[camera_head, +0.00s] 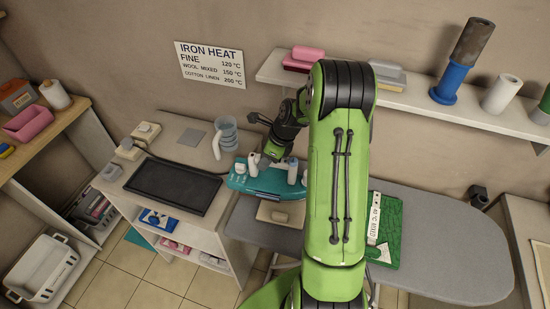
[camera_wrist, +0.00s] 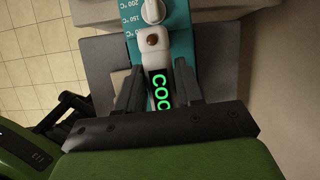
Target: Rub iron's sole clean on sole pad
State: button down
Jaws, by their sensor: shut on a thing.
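The teal iron (camera_head: 258,183) with pale upright parts is over the left end of the grey ironing board. In the wrist view its teal body (camera_wrist: 179,38) shows a temperature scale and a white dial. My gripper (camera_wrist: 159,85) is shut on its white handle (camera_wrist: 152,47), with green display letters "COO" between the fingers. In the head view my gripper (camera_head: 272,152) comes down on the iron from behind. A beige block (camera_head: 280,213), possibly the sole pad, lies just in front of the iron on the board. The iron's sole is hidden, and I cannot tell whether it touches anything.
A black tray (camera_head: 172,187) lies on the cabinet at left, near a clear jug (camera_head: 227,135). A wall shelf (camera_head: 420,101) holds several things.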

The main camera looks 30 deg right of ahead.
jog(key=shift+w+a+r, duration=0.15)
jog(key=shift+w+a, duration=0.3)
jog(key=shift+w, duration=0.1)
jog(key=shift+s+d+f+p, duration=0.15)
jog(key=shift+s+d+p, duration=0.05)
jog(key=shift+s+d, duration=1.8)
jog(key=shift+s+d+f+p, duration=0.1)
jog(key=shift+s+d+p, duration=0.05)
jog(key=shift+s+d, duration=1.85)
jog(key=shift+s+a, duration=0.15)
jog(key=shift+a, duration=0.1)
jog(key=shift+w+a+f+p, duration=0.15)
jog(key=shift+w+a+p, duration=0.4)
jog(key=shift+w+a, duration=3.4)
jog(key=shift+d, duration=0.1)
